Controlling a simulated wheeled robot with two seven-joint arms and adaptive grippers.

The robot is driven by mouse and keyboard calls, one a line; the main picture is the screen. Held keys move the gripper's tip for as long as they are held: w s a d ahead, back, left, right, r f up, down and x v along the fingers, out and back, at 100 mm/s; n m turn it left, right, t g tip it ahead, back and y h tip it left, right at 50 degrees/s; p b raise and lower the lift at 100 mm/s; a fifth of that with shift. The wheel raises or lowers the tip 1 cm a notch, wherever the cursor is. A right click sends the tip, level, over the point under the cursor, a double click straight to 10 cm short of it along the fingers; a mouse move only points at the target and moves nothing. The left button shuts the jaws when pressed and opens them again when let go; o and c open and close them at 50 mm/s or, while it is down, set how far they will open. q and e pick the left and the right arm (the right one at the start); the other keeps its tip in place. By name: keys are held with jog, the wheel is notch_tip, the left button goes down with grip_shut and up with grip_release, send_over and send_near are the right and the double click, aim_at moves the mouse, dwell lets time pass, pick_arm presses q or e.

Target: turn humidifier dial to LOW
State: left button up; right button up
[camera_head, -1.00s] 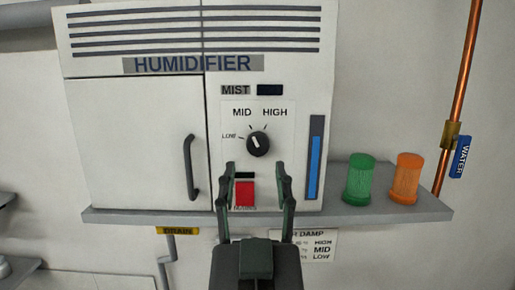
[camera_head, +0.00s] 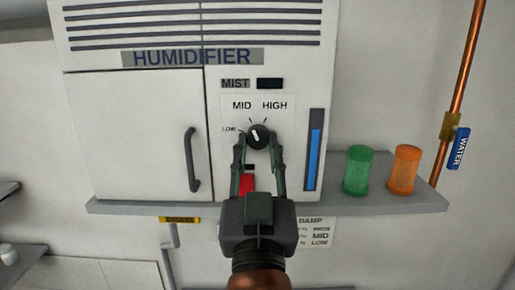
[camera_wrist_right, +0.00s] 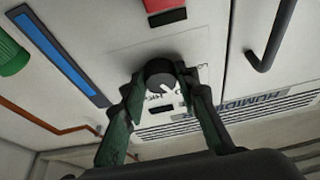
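The humidifier dial (camera_head: 258,136) is a round black knob with a white pointer line, on a white panel marked LOW, MID and HIGH. Its pointer leans up and left in the head view, between the LOW and MID directions. My right gripper (camera_head: 257,143) has its two green-grey fingers on either side of the dial. In the right wrist view, the fingertips (camera_wrist_right: 161,82) press close against both sides of the dial (camera_wrist_right: 160,73), so it looks shut on it. The fingers hide part of the knob's edge. My left gripper is not in view.
A red button (camera_head: 247,184) sits below the dial, partly behind a finger. A blue level gauge (camera_head: 314,155) is to the right. The cabinet door handle (camera_head: 191,160) is to the left. Green (camera_head: 358,171) and orange (camera_head: 404,169) cylinders stand on the grey shelf (camera_head: 420,199).

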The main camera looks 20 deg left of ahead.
jog(key=c, duration=0.3)
jog(key=shift+c, duration=1.3)
jog(key=shift+d+n+y, duration=0.1)
jog(key=shift+n+y, duration=0.3)
jog(key=shift+n, duration=0.2)
jog(key=n+g+y+b, duration=0.1)
jog(key=n+y, duration=0.1)
jog(key=n, duration=0.2)
jog(key=shift+d, duration=0.15)
jog(key=n, duration=0.1)
jog(key=n+g+y, duration=0.1)
jog(key=n, duration=0.3)
jog(key=shift+d+r+g+p, duration=0.15)
jog(key=shift+r+g+p, duration=0.15)
jog(key=shift+g, duration=0.1)
pick_arm(q)
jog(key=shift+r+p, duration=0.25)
jog(key=shift+p, duration=0.15)
pick_arm(e)
jog(key=shift+w+n+g+y, duration=0.1)
jog(key=shift+n+g+y, duration=0.7)
jog(key=shift+n, duration=1)
jog(key=o, duration=1.1)
jog(key=shift+o, duration=0.2)
